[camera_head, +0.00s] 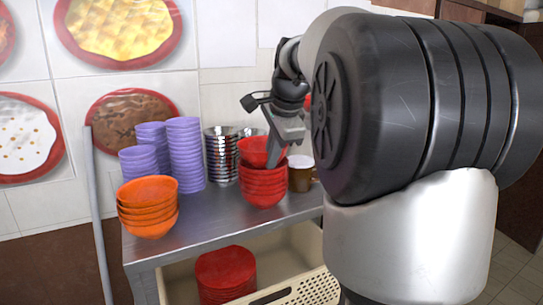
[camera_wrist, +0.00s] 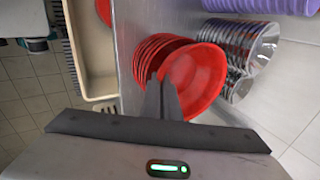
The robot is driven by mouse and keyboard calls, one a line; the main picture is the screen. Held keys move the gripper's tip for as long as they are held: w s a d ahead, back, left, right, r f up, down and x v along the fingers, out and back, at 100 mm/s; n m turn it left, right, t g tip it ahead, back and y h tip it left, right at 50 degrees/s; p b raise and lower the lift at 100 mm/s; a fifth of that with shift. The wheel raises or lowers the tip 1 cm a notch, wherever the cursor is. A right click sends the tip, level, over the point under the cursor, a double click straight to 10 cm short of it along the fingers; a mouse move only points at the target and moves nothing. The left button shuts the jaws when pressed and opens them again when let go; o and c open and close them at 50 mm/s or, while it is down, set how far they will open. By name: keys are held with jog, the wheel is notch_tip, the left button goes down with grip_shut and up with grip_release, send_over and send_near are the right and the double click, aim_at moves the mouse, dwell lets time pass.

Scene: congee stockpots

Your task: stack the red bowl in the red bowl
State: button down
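A red bowl (camera_head: 254,150) is at the top of the red bowl stack (camera_head: 264,188) on the metal counter. It sits a little higher than the stack and looks slightly tilted. My gripper (camera_head: 273,156) reaches down at its right side. In the wrist view my gripper's fingers (camera_wrist: 163,98) are close together at the rim of the red bowl (camera_wrist: 198,78) and appear to pinch it. The stack (camera_wrist: 150,58) shows beside and beneath that bowl. Whether the bowl touches the stack is hard to tell.
Orange bowls (camera_head: 149,207) stand at the counter's front left, with purple cup stacks (camera_head: 185,150) behind. Metal cups (camera_head: 221,155) are behind the red stack; a brown mug (camera_head: 301,173) is close at its right. A beige crate (camera_head: 290,262) below holds red items (camera_head: 225,275).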

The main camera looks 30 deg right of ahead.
jog(key=shift+f, duration=0.45)
dwell(0.5)
jog(key=c, duration=1.9)
grip_release()
jog(key=shift+c, duration=0.2)
jog(key=p+v, duration=0.2)
jog(key=v, duration=1.5)
jog(key=shift+r+p, duration=0.3)
jog(key=shift+p, duration=0.05)
